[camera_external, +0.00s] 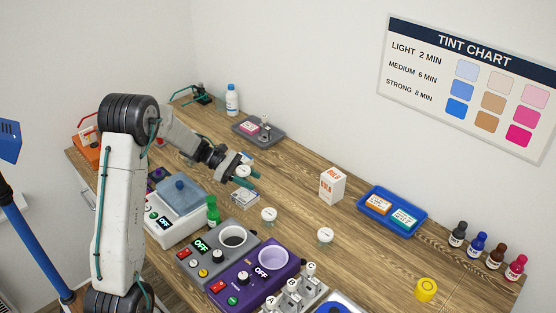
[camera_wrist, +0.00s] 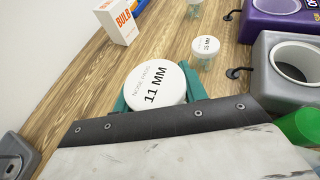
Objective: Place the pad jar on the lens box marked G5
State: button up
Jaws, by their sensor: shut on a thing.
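My gripper (camera_external: 246,179) is shut on a round white-lidded jar (camera_wrist: 155,84), held between its teal fingertips. In the outside view the held jar (camera_external: 243,171) is partly hidden by the fingers. An orange-and-white box (camera_external: 378,204) and a teal-and-white box (camera_external: 404,217) lie in a blue tray (camera_external: 372,222). I cannot read G5 on any box.
Two other white-lidded jars, one (camera_external: 268,214) near my gripper and one (camera_external: 325,236) farther right, stand on the table. A bulb box (camera_external: 332,185) stands behind them. Bare wood lies between jars and bulb box.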

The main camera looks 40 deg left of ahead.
aim_at(249, 197)
jog(key=shift+f, duration=2.5)
jog(key=shift+f, duration=0.1)
jog(key=o, duration=1)
